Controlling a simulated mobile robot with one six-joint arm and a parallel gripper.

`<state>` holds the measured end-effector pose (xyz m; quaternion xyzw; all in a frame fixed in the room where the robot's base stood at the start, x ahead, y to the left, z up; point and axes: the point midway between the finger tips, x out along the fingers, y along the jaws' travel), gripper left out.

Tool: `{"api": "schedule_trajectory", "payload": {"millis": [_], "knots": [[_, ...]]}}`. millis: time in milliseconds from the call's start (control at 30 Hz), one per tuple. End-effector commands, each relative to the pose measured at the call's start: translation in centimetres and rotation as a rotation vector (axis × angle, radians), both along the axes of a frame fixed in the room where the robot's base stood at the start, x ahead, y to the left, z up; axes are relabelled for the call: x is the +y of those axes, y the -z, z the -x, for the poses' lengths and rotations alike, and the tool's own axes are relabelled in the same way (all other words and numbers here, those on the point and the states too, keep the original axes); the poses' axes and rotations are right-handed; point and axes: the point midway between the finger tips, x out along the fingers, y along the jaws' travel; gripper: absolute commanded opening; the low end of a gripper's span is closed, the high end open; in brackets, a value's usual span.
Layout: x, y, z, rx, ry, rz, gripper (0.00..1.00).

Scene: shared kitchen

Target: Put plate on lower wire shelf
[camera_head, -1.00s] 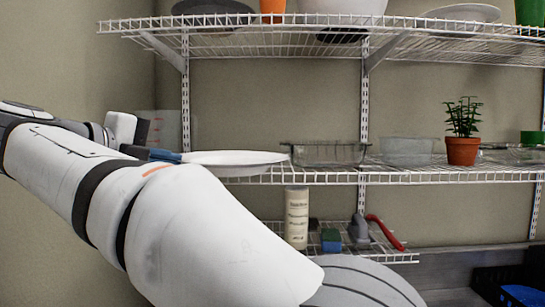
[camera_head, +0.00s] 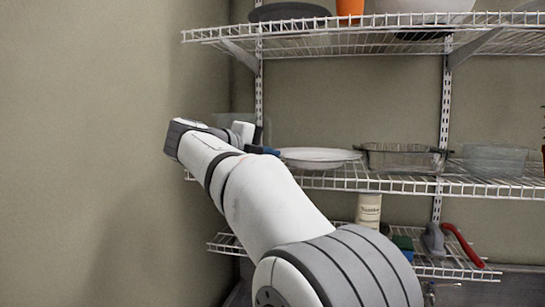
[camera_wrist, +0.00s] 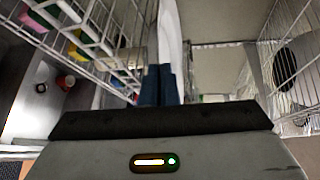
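A white plate (camera_head: 318,155) is at the left part of the middle wire shelf (camera_head: 370,183), roughly level and left of a glass dish. It looks on or just above the wires; I cannot tell whether it touches. My gripper (camera_head: 264,152), with blue fingers, is at the plate's left rim. In the wrist view the plate (camera_wrist: 170,35) shows nearly edge-on, and my gripper's fingers (camera_wrist: 158,86) are close together on its rim. My arm hides the shelf's front left part.
A clear glass dish (camera_head: 400,157) stands right of the plate, with stacked glass bowls (camera_head: 494,160) further right. An upper wire shelf (camera_head: 340,34) runs overhead. A small rack below holds a canister (camera_head: 369,210) and a red-handled brush (camera_head: 463,245). A wall is at left.

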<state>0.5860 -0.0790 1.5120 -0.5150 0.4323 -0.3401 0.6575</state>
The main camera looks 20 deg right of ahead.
Motion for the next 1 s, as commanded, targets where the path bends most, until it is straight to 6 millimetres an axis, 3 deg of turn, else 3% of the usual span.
{"api": "schedule_trajectory", "payload": {"millis": [167, 300, 567, 833, 1000], "knots": [[-2.0, -0.3, -2.8, 0.001, 0.003, 0.002, 0.0], [-1.7, 1.4, -2.5, 0.001, 0.0, 0.002, 0.0], [-1.6, 1.5, -2.5, 0.0, -0.001, 0.001, 0.0], [-1.6, 1.6, -2.5, 0.001, -0.001, -0.001, 0.23], [-1.6, 1.6, -2.5, 0.002, -0.002, 0.0, 0.23]]}}
